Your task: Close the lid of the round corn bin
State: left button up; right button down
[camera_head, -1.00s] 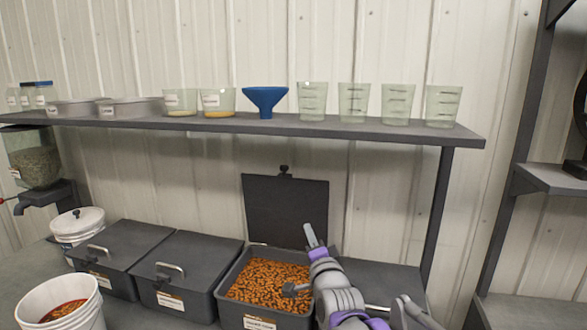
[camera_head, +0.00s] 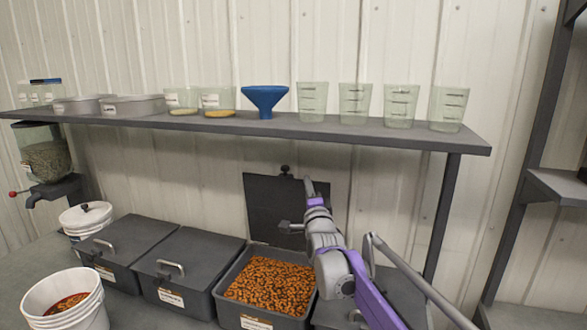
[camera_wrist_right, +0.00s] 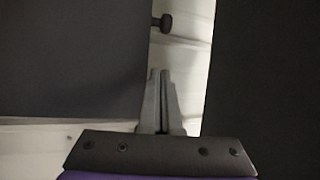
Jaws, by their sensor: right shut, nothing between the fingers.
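A square dark bin (camera_head: 230,286) full of orange kernels stands open on the counter; its label is too small to read. Its dark lid (camera_head: 270,205) stands upright at the back, with a black knob (camera_head: 285,169) at its top edge. The lid (camera_wrist_right: 70,60) and knob (camera_wrist_right: 162,22) also show in the right wrist view. My right gripper (camera_head: 308,184) is shut and empty, raised by the lid's right part; contact is not clear. Its closed fingers show in the wrist view (camera_wrist_right: 160,78). A round white bucket (camera_head: 88,318) with red contents is open at front left. My left gripper is out of view.
Two closed square bins (camera_head: 125,243) (camera_head: 190,262) and a lidded white bucket (camera_head: 86,217) stand to the left. A shelf (camera_head: 270,127) above the lid holds a blue funnel (camera_head: 265,99) and clear cups (camera_head: 354,103). A shelf post (camera_head: 443,215) stands right of my arm.

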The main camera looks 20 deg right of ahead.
aim_at(294, 192)
jog(key=p+x, duration=0.3)
jog(key=x, duration=0.8)
jog(key=s+a, duration=0.1)
jog(key=s+a+f+b, duration=0.1)
jog(key=s+a, duration=0.1)
jog(key=shift+a, duration=0.3)
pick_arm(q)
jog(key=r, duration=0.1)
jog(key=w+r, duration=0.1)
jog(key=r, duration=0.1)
pick_arm(e)
jog(key=shift+w+f, duration=0.1)
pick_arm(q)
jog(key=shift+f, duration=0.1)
pick_arm(e)
jog(key=shift+w, duration=0.15)
jog(key=shift+s, duration=0.2)
